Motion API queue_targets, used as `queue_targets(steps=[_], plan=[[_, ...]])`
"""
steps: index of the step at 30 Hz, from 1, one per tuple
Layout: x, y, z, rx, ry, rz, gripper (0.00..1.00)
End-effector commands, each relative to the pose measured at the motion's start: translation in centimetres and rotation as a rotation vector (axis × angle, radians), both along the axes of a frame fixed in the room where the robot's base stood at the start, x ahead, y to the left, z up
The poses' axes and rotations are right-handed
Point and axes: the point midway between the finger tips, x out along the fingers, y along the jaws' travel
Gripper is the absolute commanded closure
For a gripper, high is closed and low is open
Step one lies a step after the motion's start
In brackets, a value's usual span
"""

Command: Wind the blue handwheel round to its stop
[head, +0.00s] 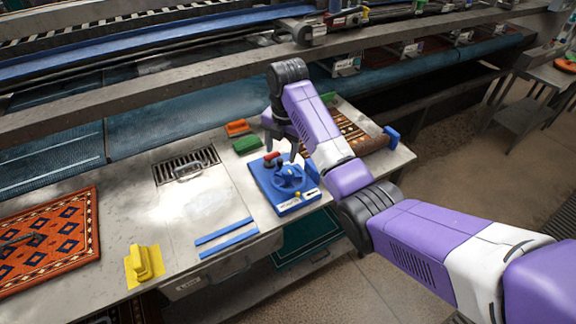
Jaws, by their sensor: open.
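The blue handwheel (289,179) lies flat on a blue base (265,187) on the metal bench. A red knob (271,156) stands at the wheel's far left side. Small yellow and white marks show on the front of the base. My gripper (282,158) is open and points down just above the far side of the wheel, close to the red knob. I cannot tell whether the fingers touch the knob. My arm comes in from the lower right and hides part of the bench behind the wheel.
Green and orange brushes (246,145) lie behind the base. A rolled rug (350,140) lies to its right. Two blue strips (226,232), a yellow scrubber (143,263), a drain grate (184,165) and an orange rug (50,240) are to the left. The bench between drain and strips is clear.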

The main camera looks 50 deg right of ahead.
Motion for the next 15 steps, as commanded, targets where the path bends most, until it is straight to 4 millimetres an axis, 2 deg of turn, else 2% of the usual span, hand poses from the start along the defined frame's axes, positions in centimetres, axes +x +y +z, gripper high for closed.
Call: queue_targets(steps=[3, 7, 15], plan=[[-1.5, -0.4, 1.1, 0.010, 0.091, 0.118, 0.41], [-2.3, -0.4, 1.1, 0.020, 0.135, 0.182, 0.41], [-2.4, -0.3, -2.0, 0.023, 0.143, 0.192, 0.41]])
